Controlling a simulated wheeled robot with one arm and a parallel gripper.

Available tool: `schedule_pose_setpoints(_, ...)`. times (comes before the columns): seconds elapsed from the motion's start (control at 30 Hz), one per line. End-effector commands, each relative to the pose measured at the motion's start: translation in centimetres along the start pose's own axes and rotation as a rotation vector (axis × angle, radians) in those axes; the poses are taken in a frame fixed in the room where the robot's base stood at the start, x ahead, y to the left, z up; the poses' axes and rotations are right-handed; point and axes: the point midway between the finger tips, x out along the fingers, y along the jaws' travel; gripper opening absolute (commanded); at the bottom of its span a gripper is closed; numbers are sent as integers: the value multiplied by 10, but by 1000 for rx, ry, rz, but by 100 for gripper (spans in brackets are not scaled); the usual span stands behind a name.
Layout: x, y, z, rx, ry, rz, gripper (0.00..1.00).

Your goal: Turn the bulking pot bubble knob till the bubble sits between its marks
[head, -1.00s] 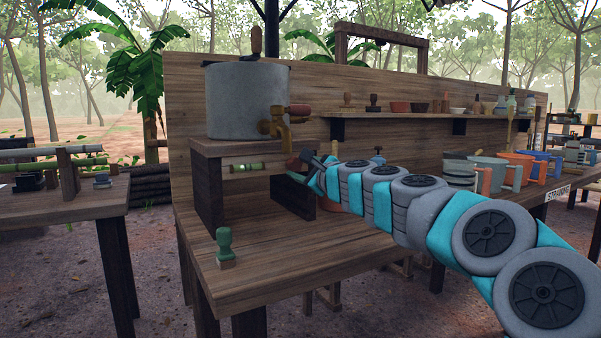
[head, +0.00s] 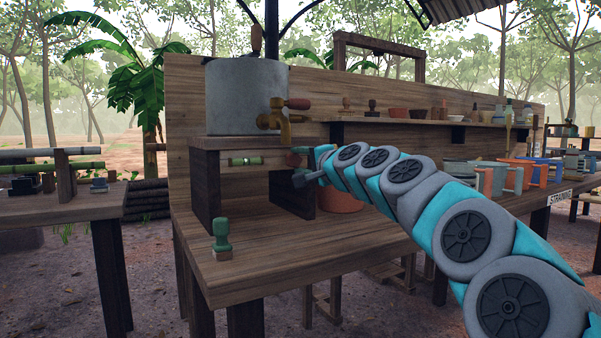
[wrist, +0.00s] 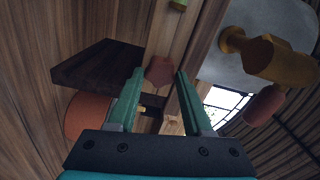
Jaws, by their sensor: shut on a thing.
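The bulking pot (head: 246,97) is a grey metal drum with a brass tap (head: 280,120), standing on a wooden stand. A green bubble vial (head: 246,161) is on the stand's front edge; the bubble and its marks are too small to read. The reddish bubble knob (head: 293,160) is at the vial's right, and in the wrist view the knob (wrist: 159,71) sits between the fingertips. My gripper (wrist: 159,74) is shut on the knob, with one green finger on each side. In the head view my gripper (head: 301,178) is partly hidden by my wrist.
A green-handled stamp (head: 221,236) stands on the bench's front left. An orange pot (head: 341,198) sits behind my wrist, and the tap's red handle (head: 297,103) juts out above. Several mugs (head: 480,176) line the bench at right. The bench front is mostly clear.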

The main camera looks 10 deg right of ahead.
Motion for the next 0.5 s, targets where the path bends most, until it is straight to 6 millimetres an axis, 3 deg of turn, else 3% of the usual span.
schedule_pose_setpoints(0.5, 2, 5, 3, -362, -6, 5, 0)
